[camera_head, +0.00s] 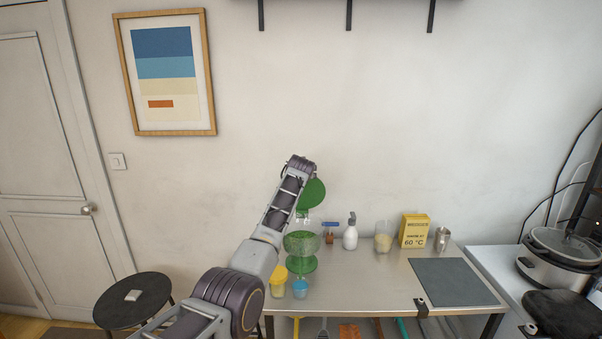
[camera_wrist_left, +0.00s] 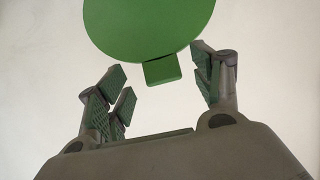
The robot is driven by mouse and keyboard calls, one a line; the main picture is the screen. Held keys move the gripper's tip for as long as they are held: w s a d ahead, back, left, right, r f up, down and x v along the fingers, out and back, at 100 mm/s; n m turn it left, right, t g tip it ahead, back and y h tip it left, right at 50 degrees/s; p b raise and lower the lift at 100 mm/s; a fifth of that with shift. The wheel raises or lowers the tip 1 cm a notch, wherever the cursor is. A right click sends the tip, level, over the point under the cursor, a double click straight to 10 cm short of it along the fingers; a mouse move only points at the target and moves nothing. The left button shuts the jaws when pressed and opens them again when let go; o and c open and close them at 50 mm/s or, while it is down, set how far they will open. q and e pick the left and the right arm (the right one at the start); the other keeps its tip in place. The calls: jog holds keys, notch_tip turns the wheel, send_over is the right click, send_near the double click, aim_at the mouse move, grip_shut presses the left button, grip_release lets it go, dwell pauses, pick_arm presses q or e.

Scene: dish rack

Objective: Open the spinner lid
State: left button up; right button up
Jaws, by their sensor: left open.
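The spinner (camera_head: 301,243) stands on the metal table, with a clear bowl and a green base. Its round green lid (camera_head: 313,193) is raised and steeply tilted above the bowl, partly hidden behind my left arm. The lid also fills the top of the left wrist view (camera_wrist_left: 150,25), with its square green tab (camera_wrist_left: 162,71) pointing toward my gripper. My left gripper (camera_wrist_left: 160,78) is open. Its fingers are apart on either side of the tab and do not clamp it. In the head view my arm hides the fingers. My right gripper is not in view.
A yellow cup (camera_head: 278,283) and a blue cup (camera_head: 300,288) stand in front of the spinner. A white bottle (camera_head: 350,237), a jar (camera_head: 383,240) and a yellow box (camera_head: 414,231) are to its right. The table's middle is clear. A black stool (camera_head: 133,300) is at left.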

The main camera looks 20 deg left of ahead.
pick_arm(q)
jog(key=v, duration=0.9)
dwell(0.8)
jog(key=shift+f, duration=0.2)
